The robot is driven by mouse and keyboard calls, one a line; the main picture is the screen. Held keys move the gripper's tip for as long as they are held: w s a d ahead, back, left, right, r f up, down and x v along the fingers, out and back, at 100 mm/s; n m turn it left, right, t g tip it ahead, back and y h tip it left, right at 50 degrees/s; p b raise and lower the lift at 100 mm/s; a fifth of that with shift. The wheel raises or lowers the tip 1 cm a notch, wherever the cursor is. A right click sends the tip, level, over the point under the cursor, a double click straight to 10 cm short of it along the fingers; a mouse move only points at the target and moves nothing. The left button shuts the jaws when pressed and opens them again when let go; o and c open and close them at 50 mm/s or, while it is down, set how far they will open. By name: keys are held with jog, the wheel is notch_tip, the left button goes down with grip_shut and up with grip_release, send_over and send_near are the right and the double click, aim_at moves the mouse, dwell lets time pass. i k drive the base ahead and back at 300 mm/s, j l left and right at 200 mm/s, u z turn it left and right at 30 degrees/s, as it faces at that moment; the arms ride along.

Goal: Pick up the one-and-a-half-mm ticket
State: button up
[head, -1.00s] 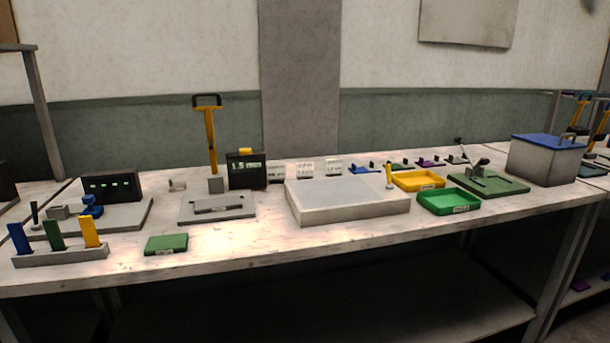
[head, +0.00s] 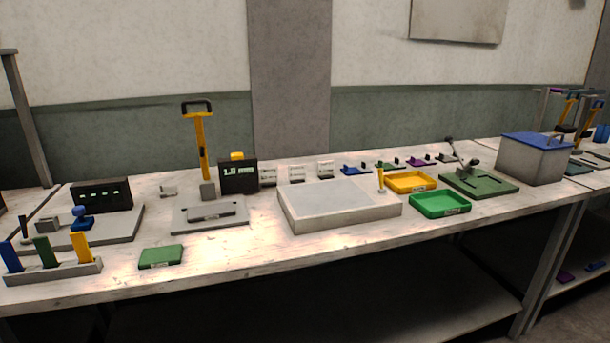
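Three small white tickets stand in a row at the back of the bench, behind the grey slab: a left one (head: 268,175), a middle one (head: 297,173) and a right one (head: 325,169). Their print is too small to read, so I cannot tell which is the one-and-a-half-mm ticket. The left ticket stands close beside a black display box (head: 238,184) with lit green digits, which seem to read about 1.9 mm, though blurred. My gripper is not in view.
A grey slab (head: 338,207) lies in front of the tickets. A yellow-handled press (head: 201,147) stands left. Yellow (head: 410,187) and green (head: 440,210) trays, a green-based lever tool (head: 478,186) and a blue-lidded box (head: 533,165) stand right. The front edge is mostly clear.

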aim_at(296, 173)
jog(key=i+j+z, duration=0.45)
jog(key=j, duration=0.15)
jog(key=j+z, duration=0.25)
